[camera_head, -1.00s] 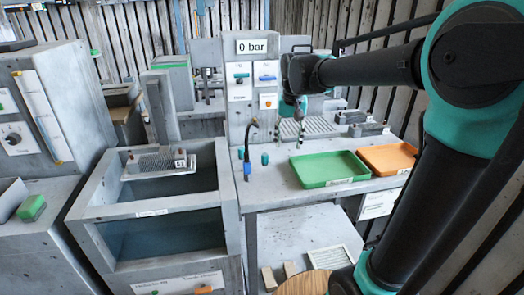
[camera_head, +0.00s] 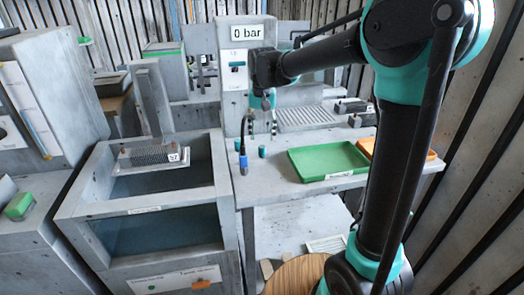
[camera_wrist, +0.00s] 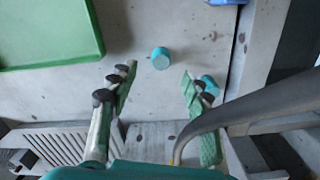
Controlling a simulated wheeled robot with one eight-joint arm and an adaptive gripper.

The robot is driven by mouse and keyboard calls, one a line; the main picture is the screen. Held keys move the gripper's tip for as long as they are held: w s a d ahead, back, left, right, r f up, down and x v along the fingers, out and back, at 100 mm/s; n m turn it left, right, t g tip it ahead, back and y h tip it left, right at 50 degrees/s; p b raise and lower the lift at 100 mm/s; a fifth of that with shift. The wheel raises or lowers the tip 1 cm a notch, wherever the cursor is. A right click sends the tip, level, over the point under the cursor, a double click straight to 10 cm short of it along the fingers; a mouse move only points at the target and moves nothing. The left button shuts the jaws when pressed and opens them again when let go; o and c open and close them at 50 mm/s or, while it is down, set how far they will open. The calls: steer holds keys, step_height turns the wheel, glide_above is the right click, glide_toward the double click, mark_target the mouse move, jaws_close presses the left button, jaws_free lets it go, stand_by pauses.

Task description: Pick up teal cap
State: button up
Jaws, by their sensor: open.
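A small teal cap (camera_head: 262,152) stands on the grey bench, left of the green tray. In the wrist view this teal cap (camera_wrist: 160,58) is just beyond the gap between the fingertips, with nothing touching it. A second teal piece (camera_wrist: 209,84) shows in the wrist view, partly hidden behind the right finger. It also appears in the head view (camera_head: 237,144), beside the dark, blue-handled tool. My gripper (camera_head: 262,126) points down above the bench, near the cap. In the wrist view my gripper (camera_wrist: 157,80) is open and empty.
The green tray (camera_head: 328,161) and orange tray (camera_head: 400,148) lie to the right. The blue-handled tool (camera_head: 243,157) stands upright close left of the cap. A ribbed grey plate (camera_head: 305,117) lies behind. A water tank (camera_head: 150,208) is left of the bench.

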mark_target(262, 147)
steer(key=shift+s+f, duration=0.15)
steer(key=shift+f, duration=1.4)
steer(key=shift+s+f, duration=0.1)
steer(key=shift+f, duration=1.4)
steer(key=c, duration=1)
